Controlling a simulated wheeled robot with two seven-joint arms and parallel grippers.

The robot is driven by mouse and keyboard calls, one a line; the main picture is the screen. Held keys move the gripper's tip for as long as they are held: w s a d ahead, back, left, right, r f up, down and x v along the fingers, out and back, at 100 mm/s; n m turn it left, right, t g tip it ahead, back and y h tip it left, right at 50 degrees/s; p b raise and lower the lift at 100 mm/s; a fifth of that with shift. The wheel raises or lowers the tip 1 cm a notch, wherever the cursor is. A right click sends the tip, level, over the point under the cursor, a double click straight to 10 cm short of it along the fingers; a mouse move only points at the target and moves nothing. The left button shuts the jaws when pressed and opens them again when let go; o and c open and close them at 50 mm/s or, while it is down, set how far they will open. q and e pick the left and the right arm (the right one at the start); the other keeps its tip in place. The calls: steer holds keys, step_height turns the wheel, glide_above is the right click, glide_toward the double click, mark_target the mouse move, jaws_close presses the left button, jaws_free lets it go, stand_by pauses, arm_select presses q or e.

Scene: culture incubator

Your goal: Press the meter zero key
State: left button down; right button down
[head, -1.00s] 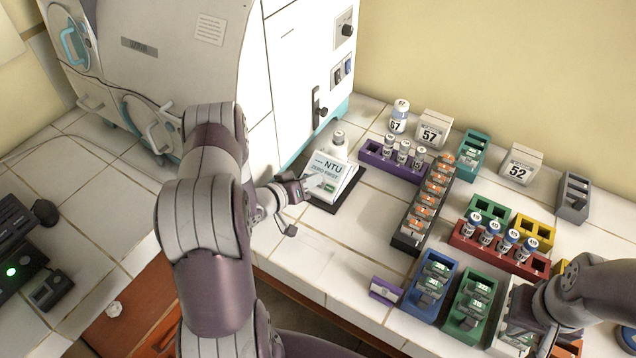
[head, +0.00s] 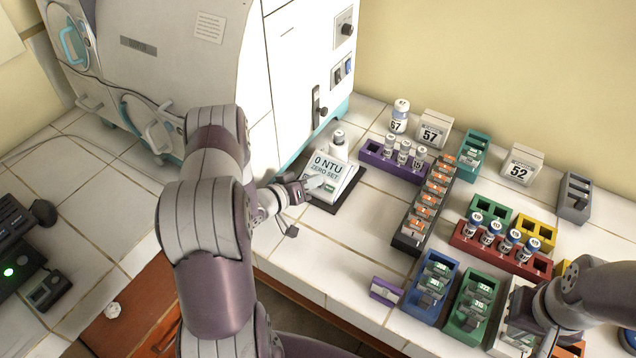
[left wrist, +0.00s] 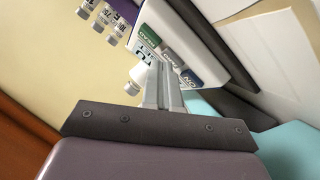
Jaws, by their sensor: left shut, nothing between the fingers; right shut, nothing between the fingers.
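The white meter (head: 337,177) stands on a dark base beside the incubator in the head view. Its display reads "0 NTU" and "ZERO SET". A vial with a white cap (head: 339,143) sits at its top. In the left wrist view the meter's face (left wrist: 175,50) shows a green key, a grey key and a blue key (left wrist: 190,78). My left gripper (head: 318,183) is shut and empty, its fingertips at the meter's lower front; they cover part of the key row (left wrist: 160,64). Whether they touch a key I cannot tell. My right gripper (head: 530,345) is low at the right, partly cut off.
The incubator (head: 235,70) stands behind and left of the meter. Right of it are a purple vial rack (head: 376,160), a long black rack (head: 408,241) and several coloured racks.

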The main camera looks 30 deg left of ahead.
stand_by(0.4)
arm_select(q)
steer(key=shift+s+r+p, duration=0.35)
steer(key=shift+r+p, duration=0.25)
steer(key=shift+p, duration=0.15)
steer(key=shift+s+r+p, duration=0.15)
steer(key=shift+r+p, duration=0.45)
steer(key=s+r+p, duration=0.2)
steer(key=r+p, duration=0.1)
steer(key=shift+a+r, duration=0.1)
steer(key=shift+r, duration=0.05)
steer(key=shift+w, duration=0.1)
